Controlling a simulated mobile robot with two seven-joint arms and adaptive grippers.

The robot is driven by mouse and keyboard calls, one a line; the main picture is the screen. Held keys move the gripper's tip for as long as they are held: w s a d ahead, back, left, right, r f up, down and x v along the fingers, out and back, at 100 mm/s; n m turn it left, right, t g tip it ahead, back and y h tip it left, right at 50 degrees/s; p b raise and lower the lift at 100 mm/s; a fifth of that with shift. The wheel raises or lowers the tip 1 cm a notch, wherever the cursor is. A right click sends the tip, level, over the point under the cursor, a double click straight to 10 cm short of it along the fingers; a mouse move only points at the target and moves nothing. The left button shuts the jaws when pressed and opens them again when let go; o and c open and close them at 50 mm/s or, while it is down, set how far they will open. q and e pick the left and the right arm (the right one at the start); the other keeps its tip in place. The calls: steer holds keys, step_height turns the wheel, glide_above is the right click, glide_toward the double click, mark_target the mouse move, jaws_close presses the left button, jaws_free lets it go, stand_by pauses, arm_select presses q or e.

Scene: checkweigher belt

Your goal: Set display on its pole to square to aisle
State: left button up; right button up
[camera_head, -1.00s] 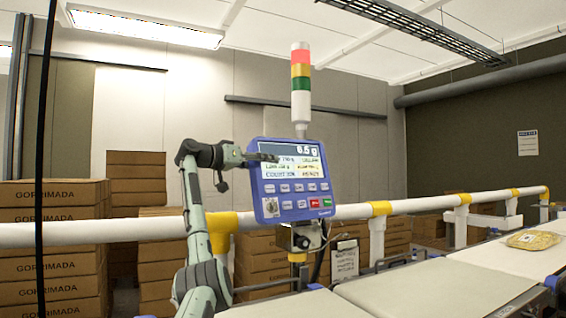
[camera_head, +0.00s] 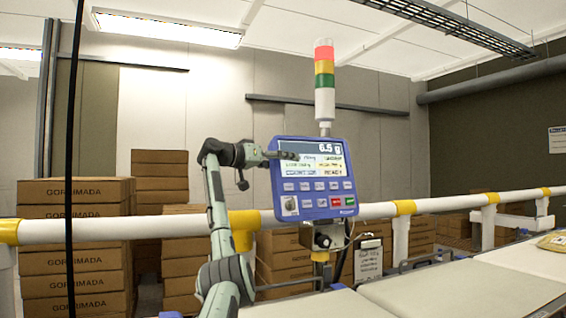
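The blue display (camera_head: 316,199) is mounted on its pole (camera_head: 322,258) behind the belt. Its lit screen reads 6.5 g, with rows of buttons below. The face points roughly toward me, with its lower edge rising slightly to the right. My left gripper (camera_head: 287,156) comes in from the left at the display's upper left side, and its dark fingers overlap the left part of the screen. Whether they touch or pinch the housing is not clear. My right gripper is out of view.
A signal tower (camera_head: 324,80) rises above the display. A white rail (camera_head: 375,211) with yellow joints runs behind it. The pale belt (camera_head: 420,288) lies in front, with a yellow packet (camera_head: 553,243) at the right. Stacked cartons (camera_head: 72,240) stand beyond the rail.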

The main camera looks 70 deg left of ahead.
arm_select(q)
steer(key=shift+d, duration=0.1)
steer(key=v, duration=1.2)
stand_by(0.4)
